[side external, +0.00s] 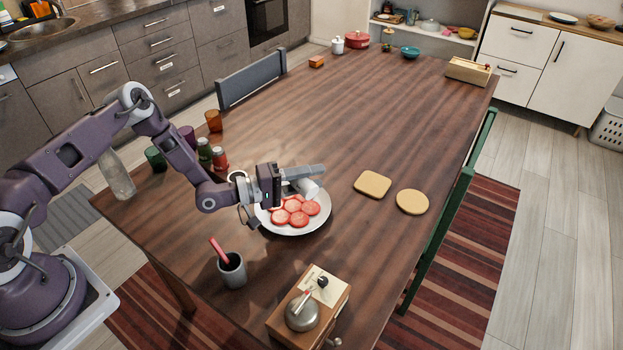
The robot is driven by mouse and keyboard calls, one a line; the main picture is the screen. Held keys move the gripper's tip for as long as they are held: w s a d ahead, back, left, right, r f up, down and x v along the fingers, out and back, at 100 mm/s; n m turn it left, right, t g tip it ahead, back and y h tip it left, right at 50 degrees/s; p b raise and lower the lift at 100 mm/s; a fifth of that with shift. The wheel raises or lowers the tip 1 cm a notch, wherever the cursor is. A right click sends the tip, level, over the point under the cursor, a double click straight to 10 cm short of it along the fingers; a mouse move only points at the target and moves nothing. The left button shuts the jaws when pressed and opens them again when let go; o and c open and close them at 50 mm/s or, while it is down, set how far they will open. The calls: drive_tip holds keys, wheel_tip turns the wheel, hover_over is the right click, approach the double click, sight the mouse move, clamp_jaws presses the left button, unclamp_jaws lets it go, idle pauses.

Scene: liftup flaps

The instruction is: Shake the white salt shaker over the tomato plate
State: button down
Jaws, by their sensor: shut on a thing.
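A plate (293,233) with several red tomato slices (291,211) lies on the wooden table in the side external view. My gripper (314,174) reaches in from the left and is just above the plate's far side. It is shut on the white salt shaker (308,189), which looks tilted over the plate's upper right part. The fingers hide part of the shaker, so its exact tilt and its top cannot be told. My gripper and wrist also cover the plate's far edge.
A grey cup (232,271) with a red-handled item and a wooden grinder box (308,307) stand at the front. Bottles (219,158) and colored glasses (187,137) stand left of my wrist. Two tan boards (373,184) (412,202) lie to the right. The table's far middle is clear.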

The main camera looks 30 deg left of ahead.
sight(312, 183)
drive_tip(key=d+m+g, duration=0.1)
drive_tip(key=m, duration=0.2)
drive_tip(key=d+m+g, duration=0.1)
drive_tip(key=m, duration=0.2)
drive_tip(key=s+d+r+m+g, duration=0.1)
drive_tip(key=m+g, duration=0.1)
drive_tip(key=m, duration=0.2)
drive_tip(key=shift+d+h, duration=0.3)
drive_tip(key=m, duration=0.3)
drive_tip(key=d+m+g, duration=0.1)
drive_tip(key=m, duration=0.2)
drive_tip(key=s+m+g, duration=0.1)
drive_tip(key=m, duration=0.3)
drive_tip(key=shift+d, duration=0.25)
